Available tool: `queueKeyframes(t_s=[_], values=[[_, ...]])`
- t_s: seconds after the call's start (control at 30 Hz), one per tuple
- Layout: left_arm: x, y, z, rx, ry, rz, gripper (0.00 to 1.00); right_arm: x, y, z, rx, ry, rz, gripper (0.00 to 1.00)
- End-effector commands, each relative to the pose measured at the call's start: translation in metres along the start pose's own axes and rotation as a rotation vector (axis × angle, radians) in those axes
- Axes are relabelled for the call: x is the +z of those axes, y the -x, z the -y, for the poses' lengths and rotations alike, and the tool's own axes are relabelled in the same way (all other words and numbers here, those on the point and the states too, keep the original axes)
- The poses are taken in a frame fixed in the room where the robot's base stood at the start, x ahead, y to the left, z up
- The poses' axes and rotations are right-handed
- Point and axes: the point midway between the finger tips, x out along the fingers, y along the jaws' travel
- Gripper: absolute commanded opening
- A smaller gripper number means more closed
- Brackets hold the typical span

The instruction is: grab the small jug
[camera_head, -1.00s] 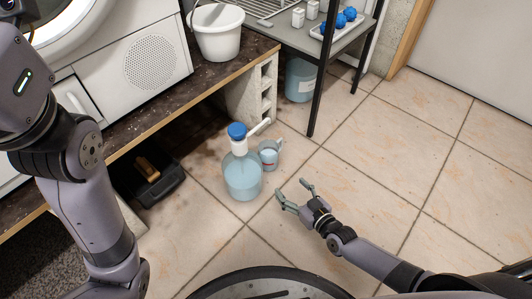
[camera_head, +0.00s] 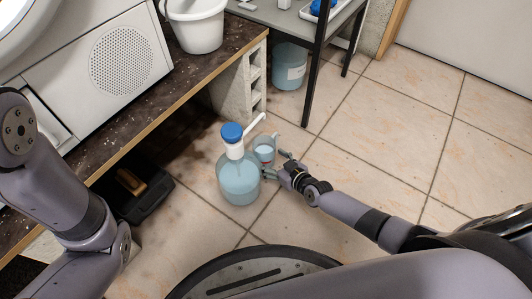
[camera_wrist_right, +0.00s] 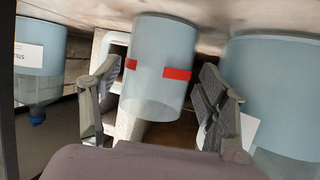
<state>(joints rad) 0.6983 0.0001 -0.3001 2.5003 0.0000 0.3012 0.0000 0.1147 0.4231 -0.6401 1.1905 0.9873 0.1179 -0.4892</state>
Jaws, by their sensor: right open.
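The small jug (camera_head: 263,151) is a clear grey-blue vessel with red marks, standing on the tiled floor just right of the large blue bottle (camera_head: 239,181) with a white pump and blue cap. My right gripper (camera_head: 276,164) is open at the jug, one finger on its far right side and the other toward the bottle. In the right wrist view the jug (camera_wrist_right: 158,70) with its red band sits between the spread fingers (camera_wrist_right: 158,97), with gaps visible on both sides. My left arm shows at the left, but its gripper is out of view.
The large bottle (camera_wrist_right: 275,85) stands close beside one finger. A dark bench (camera_head: 165,85) on a block plinth (camera_head: 245,85) is behind left, with a black tray (camera_head: 140,192) beneath. A blue bucket (camera_head: 290,66) stands under the metal table. Floor at right is clear.

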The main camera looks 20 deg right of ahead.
Motion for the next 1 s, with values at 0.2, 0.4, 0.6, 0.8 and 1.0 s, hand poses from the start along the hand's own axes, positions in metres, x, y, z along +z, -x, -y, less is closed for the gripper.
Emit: queueKeyframes(t_s=[0.2,0.4,0.6,0.8,1.0], values=[[-0.005,0.013,-0.003,0.001,0.0,-0.001,0.0,-0.011,-0.031,0.0,0.001,-0.001,-0.006,0.68],[-0.009,0.024,-0.005,0.001,0.0,-0.002,0.0,-0.015,-0.051,0.0,0.0,-0.001,-0.002,0.68],[-0.009,0.023,-0.005,0.001,0.0,-0.002,0.0,-0.018,-0.053,0.0,0.0,0.0,-0.002,0.68],[-0.009,0.023,-0.005,0.002,0.0,-0.002,0.0,-0.018,-0.052,0.0,0.0,0.0,-0.001,0.6],[-0.009,0.023,-0.005,0.001,0.0,-0.002,0.0,-0.018,-0.052,0.0,0.0,0.0,-0.001,0.47]])
